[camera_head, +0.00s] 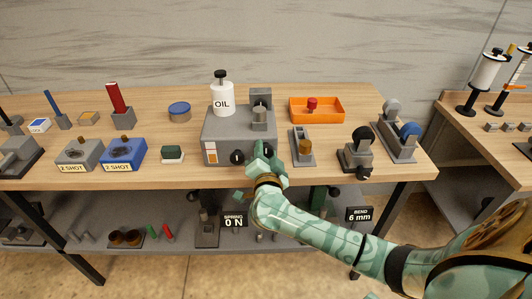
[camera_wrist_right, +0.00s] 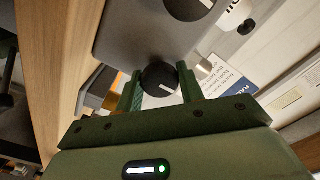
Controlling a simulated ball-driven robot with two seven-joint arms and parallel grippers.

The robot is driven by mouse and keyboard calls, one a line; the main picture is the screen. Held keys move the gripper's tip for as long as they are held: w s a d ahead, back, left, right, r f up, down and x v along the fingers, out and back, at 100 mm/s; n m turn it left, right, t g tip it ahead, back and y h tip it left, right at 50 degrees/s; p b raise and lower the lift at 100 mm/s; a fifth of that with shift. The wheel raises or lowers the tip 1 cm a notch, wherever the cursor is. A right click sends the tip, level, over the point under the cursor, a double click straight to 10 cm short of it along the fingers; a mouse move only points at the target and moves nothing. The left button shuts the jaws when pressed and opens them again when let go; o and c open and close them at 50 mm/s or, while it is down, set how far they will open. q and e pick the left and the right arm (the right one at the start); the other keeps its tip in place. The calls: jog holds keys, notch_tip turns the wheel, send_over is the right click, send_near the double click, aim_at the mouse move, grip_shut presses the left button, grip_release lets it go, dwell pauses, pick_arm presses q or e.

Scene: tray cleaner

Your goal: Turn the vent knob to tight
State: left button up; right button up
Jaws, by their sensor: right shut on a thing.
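A grey machine (camera_head: 225,122) stands at the middle of the wooden bench, with black round knobs low on its front. One knob (camera_head: 237,156) shows just left of my right gripper (camera_head: 262,160). In the right wrist view, the green fingers of this gripper (camera_wrist_right: 160,88) are shut on a black knob (camera_wrist_right: 160,76) with a white pointer line, one finger on each side. Another dark knob (camera_wrist_right: 188,6) shows at the top edge of that view. I cannot read a vent or tight marking. My left gripper is not in view.
An orange tray (camera_head: 330,117), a grey slotted block (camera_head: 302,149) and a black-knobbed fixture (camera_head: 357,152) stand to the right. A dark green block (camera_head: 172,154) lies to the left.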

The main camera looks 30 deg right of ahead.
jog(key=shift+m, duration=0.3)
jog(key=m+p, duration=0.1)
jog(key=m, duration=0.2)
jog(key=shift+m+p, duration=0.3)
jog(key=shift+p, duration=0.05)
jog(key=m, duration=0.2)
jog(key=shift+f+m, duration=0.1)
jog(key=shift+m, duration=0.3)
jog(key=m, duration=0.2)
jog(key=shift+m+p, duration=0.3)
jog(key=shift+m, duration=0.1)
jog(key=m, duration=0.3)
jog(key=shift+f, duration=0.1)
jog(key=shift+m+b, duration=0.4)
jog(key=shift+m, duration=1.7)
jog(key=o, duration=1)
